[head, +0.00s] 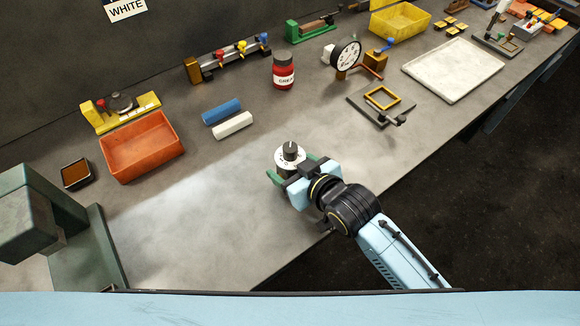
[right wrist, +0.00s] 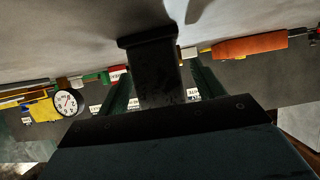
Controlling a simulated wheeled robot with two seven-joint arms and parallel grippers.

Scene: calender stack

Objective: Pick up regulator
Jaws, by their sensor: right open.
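The task's regulator (head: 290,155) looks to be the small round white dial with a dark knob on top, upright on the grey bench in the head view. My right gripper (head: 291,167) is at the regulator's near side with its green fingers apart, one to each side of it. Whether a finger touches the regulator I cannot tell. In the right wrist view the green fingers show apart, with a dark block between them that I cannot identify; the white dial is not clearly visible there. My left gripper is not in view.
An orange bin (head: 141,147), blue roll (head: 221,111) and white roll (head: 232,126) lie to the left. A red grease can (head: 283,73) and black-framed fixture (head: 382,99) stand beyond. A green machine (head: 75,235) stands at left.

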